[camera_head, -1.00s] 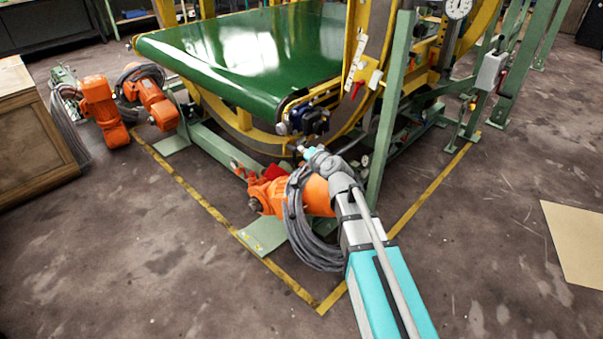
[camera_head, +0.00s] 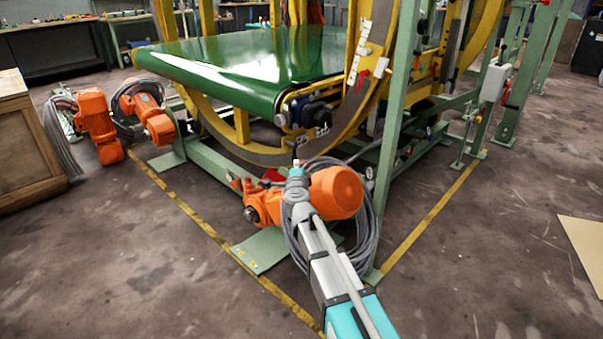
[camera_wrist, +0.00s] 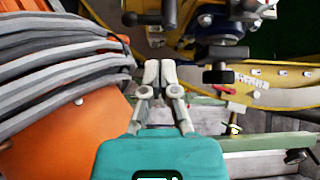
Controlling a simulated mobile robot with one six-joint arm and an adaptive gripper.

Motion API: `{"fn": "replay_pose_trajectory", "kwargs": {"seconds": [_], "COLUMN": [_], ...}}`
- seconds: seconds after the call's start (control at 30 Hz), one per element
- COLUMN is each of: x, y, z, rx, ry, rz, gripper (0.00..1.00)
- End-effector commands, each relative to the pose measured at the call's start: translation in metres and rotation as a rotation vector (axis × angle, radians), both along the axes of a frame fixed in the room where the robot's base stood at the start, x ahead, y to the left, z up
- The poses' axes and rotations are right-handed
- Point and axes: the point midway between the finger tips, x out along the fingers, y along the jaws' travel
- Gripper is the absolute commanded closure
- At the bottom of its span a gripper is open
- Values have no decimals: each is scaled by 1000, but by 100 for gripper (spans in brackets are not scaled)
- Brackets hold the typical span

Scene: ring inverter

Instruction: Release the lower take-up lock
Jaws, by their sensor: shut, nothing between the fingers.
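My gripper (camera_head: 297,164) is shut and empty, below the dark take-up hardware (camera_head: 309,113) at the near corner of the green belt. In the wrist view my gripper (camera_wrist: 161,73) has its fingertips together. A black T-shaped handle (camera_wrist: 218,75) stands just right of the fingertips, apart from them in the picture. A dark blue block (camera_wrist: 221,51) sits behind the right handle. I cannot tell for sure which handle is the lower take-up lock.
An orange motor (camera_head: 336,193) with looped grey cables (camera_wrist: 60,55) sits close beside my arm. A green upright post (camera_head: 393,110) stands to the right. A yellow ring (camera_head: 350,125) curves behind the hardware. Open floor (camera_head: 480,250) lies at the right.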

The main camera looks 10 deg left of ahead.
Motion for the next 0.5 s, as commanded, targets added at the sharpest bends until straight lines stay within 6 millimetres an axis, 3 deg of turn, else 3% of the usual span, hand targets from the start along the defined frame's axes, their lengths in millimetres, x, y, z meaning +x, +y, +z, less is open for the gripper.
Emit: {"fn": "replay_pose_trajectory", "kwargs": {"seconds": [0.03, 0.2, 0.5], "x": [3, 5, 5], "y": [2, 2, 1], "z": [-16, -33, -37], "rx": [21, 72, 94], "ry": [6, 24, 33], "rz": [-19, -73, -97], "gripper": [100, 100, 100]}}
